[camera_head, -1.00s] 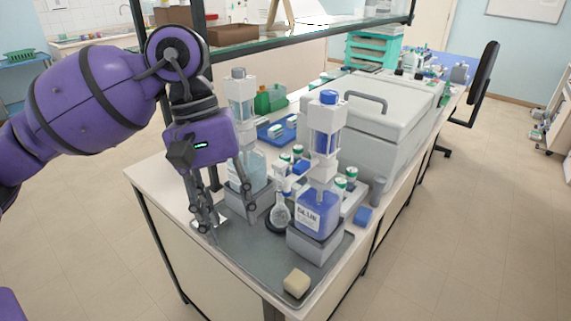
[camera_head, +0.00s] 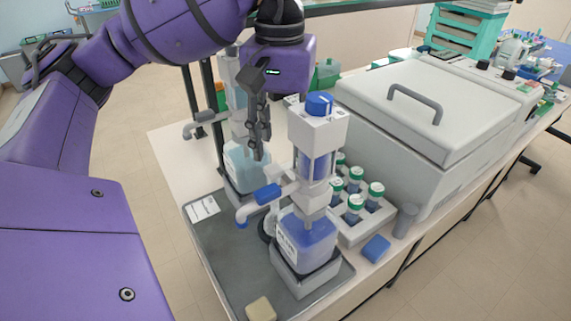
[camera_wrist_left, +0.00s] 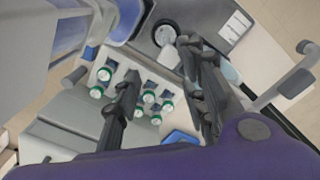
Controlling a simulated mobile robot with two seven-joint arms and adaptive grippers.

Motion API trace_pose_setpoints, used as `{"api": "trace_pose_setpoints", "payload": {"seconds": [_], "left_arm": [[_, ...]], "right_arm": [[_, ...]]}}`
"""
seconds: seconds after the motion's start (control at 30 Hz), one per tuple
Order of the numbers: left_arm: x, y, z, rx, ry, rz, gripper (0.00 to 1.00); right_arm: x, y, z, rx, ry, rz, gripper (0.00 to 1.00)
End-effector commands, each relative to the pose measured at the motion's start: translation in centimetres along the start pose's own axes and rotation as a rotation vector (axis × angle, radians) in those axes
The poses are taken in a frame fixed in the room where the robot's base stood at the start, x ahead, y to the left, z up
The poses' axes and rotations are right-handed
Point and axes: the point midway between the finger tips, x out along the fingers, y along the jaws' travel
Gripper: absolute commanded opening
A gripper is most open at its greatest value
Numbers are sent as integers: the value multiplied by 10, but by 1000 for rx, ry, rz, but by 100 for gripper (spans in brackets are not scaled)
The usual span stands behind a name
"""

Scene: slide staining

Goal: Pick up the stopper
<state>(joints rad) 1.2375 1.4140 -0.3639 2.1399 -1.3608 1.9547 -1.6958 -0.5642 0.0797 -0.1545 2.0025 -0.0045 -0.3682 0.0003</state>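I cannot make out a stopper clearly in either view. A small glass flask (camera_head: 268,222) stands on the grey tray (camera_head: 222,258), mostly hidden behind the spout of the blue-capped dispenser bottle (camera_head: 305,240). What seems to be its pale round top shows in the left wrist view (camera_wrist_left: 165,36). My left gripper (camera_head: 258,150) hangs in the air near the two dispenser bottles, behind the blue-capped one. In the wrist view its two dark fingers (camera_wrist_left: 165,108) are apart with nothing held between them. My right gripper is not in view.
A rack of green-capped vials (camera_head: 362,215) stands right of the blue bottle. A pale-blue dispenser bottle (camera_head: 243,168) stands behind. A large grey lidded machine (camera_head: 440,120) fills the right side. A beige block (camera_head: 261,309) and white label (camera_head: 203,208) lie on the tray.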

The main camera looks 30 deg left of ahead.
Motion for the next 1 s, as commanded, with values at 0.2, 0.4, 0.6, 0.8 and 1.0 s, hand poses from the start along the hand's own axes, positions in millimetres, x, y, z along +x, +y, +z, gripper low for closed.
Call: {"api": "trace_pose_setpoints", "payload": {"seconds": [0.2, 0.4, 0.6, 0.8, 1.0], "left_arm": [[25, -2, 0, -1, -1, -1, 39], [55, -4, -2, 0, -2, 0, 39], [68, -4, -2, 1, 0, 1, 39], [68, -4, -2, 1, 0, 1, 35], [68, -4, -2, 0, 0, 1, 8]], "right_arm": [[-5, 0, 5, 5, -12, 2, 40], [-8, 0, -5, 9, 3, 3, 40], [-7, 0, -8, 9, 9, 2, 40], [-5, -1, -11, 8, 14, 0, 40], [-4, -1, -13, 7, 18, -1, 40]]}}
